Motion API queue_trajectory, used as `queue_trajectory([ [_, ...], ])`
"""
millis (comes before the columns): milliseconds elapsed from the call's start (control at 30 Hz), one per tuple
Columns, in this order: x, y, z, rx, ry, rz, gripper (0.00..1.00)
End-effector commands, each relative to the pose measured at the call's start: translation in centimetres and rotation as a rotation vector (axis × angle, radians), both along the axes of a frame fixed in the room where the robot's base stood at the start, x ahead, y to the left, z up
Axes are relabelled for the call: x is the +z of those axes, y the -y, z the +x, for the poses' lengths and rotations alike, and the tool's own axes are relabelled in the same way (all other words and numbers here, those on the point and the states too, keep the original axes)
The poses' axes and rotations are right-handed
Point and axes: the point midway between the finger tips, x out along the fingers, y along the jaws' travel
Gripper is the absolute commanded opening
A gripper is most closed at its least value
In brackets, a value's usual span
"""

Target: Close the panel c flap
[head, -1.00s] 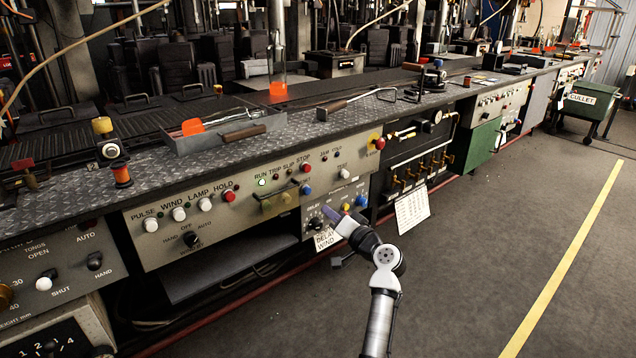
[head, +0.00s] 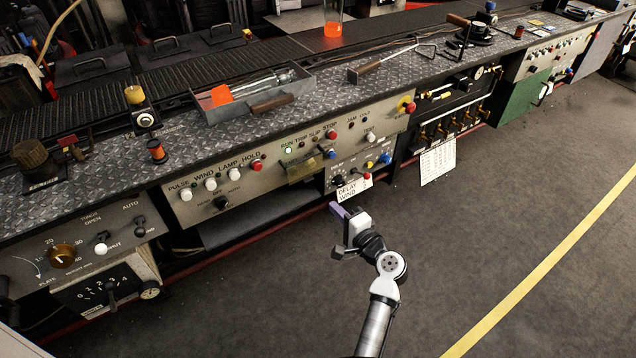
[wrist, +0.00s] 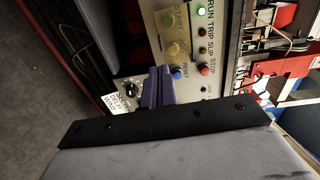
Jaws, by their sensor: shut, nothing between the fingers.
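No panel lettering that reads "C" can be made out. A small see-through amber flap (head: 301,171) sits on the beige control panel, below the green RUN lamp. It shows in the wrist view as an amber piece (wrist: 174,35) over the buttons at the top. Whether it hangs open or lies shut is hard to tell. My gripper (head: 336,208) is in front of and below this panel, apart from it, in the free space over the floor. Its purple fingers (wrist: 157,88) are together and empty. In the wrist view they point toward the panel, by the DELAY WIND label.
Knobs, buttons and switches crowd the panel face (head: 230,187). A metal tray (head: 215,112) with tools lies on the bench top. A white sheet (head: 437,161) hangs at the right, beyond it a green panel (head: 520,98). The grey floor (head: 480,240) is clear.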

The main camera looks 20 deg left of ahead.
Motion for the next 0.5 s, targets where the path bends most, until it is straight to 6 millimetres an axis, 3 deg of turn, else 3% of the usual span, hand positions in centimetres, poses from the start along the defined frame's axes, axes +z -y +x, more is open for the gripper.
queue_trajectory([
  [300,-0.2,-5.5,4.2,0.002,0.000,-0.003,0.00],
  [500,-0.5,-7.5,5.9,0.001,0.002,-0.003,0.00],
])
